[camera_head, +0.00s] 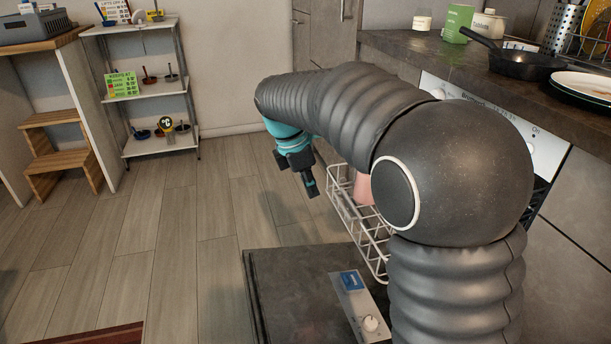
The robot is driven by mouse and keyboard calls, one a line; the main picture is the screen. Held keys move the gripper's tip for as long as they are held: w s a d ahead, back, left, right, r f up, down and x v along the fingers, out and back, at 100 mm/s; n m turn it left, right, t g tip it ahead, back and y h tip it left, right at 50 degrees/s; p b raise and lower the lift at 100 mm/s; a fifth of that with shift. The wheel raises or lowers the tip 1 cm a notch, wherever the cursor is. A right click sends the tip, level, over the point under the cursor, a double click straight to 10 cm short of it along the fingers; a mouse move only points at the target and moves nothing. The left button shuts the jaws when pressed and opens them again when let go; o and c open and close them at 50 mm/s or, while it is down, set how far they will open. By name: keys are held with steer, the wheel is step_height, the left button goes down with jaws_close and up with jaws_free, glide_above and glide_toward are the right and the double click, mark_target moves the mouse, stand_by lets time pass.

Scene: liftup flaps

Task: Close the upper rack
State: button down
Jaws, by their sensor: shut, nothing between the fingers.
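Only one rack is clearly visible. My gripper (313,190) hangs at the end of my arm, fingers pointing down, just left of the rack's outer end. It is shut and empty. Whether it touches the rack cannot be told. The dishwasher's front panel (545,145) shows at the right, under the counter.
A dark counter (400,45) at the right holds a black pan (525,64) and plates (585,85). A shelf unit (157,88) and wooden steps (55,150) stand at the left. The floor (190,240) between is clear.

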steer(key=d+f, duration=0.1)
steer(key=d, duration=0.1)
steer(key=w+d+f, duration=0.1)
steer(key=d+f, duration=0.1)
steer(key=shift+w+d+f+b, duration=0.15)
steer(key=shift+w+d+b, duration=0.1)
steer(key=shift+b, duration=0.1)
steer(key=shift+d, duration=0.1)
